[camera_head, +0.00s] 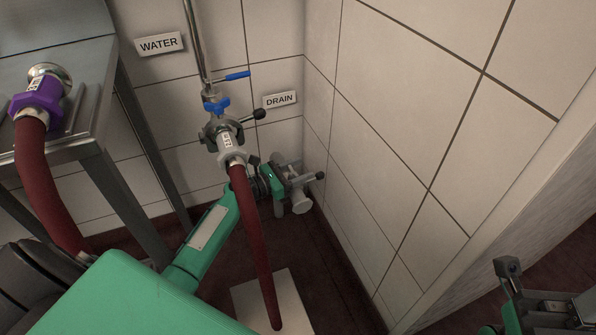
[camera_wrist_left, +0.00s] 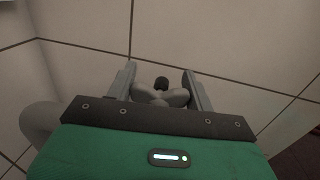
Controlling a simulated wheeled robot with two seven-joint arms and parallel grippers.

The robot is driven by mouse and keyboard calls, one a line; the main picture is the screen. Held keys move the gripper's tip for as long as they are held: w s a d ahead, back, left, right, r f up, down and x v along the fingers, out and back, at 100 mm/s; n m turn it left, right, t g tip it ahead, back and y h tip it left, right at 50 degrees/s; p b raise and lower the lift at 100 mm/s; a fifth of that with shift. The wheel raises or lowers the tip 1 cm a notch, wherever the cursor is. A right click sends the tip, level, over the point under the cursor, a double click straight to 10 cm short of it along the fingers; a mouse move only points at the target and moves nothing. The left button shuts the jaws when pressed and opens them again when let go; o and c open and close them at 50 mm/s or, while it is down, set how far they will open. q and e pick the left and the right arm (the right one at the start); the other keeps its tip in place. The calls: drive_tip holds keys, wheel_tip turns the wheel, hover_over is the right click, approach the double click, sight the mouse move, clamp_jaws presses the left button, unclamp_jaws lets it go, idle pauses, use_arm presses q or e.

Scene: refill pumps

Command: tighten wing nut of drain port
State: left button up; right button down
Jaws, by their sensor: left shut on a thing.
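The drain port (camera_head: 302,203) is low in the corner, under the DRAIN sign (camera_head: 280,99); its pale pipe end shows. My left gripper (camera_head: 296,178) reaches it from the left, and its green wrist hides part of the port. In the left wrist view, my left gripper's two grey fingers (camera_wrist_left: 161,92) stand on either side of a grey clamp part with a dark round end, likely the wing nut (camera_wrist_left: 160,98). The fingers are shut on it. My right gripper (camera_head: 545,300) shows in part at the lower right, dark and away from the port; its opening is unclear.
A water valve (camera_head: 216,105) with a blue handle and clamp hangs above, with a red hose (camera_head: 253,240) running down in front of my left arm. A steel stand (camera_head: 110,180) with a purple-collared hose (camera_head: 40,97) is at the left. Tiled walls close the corner.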

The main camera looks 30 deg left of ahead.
idle(0.5)
use_arm(q)
drive_tip(key=o, duration=1)
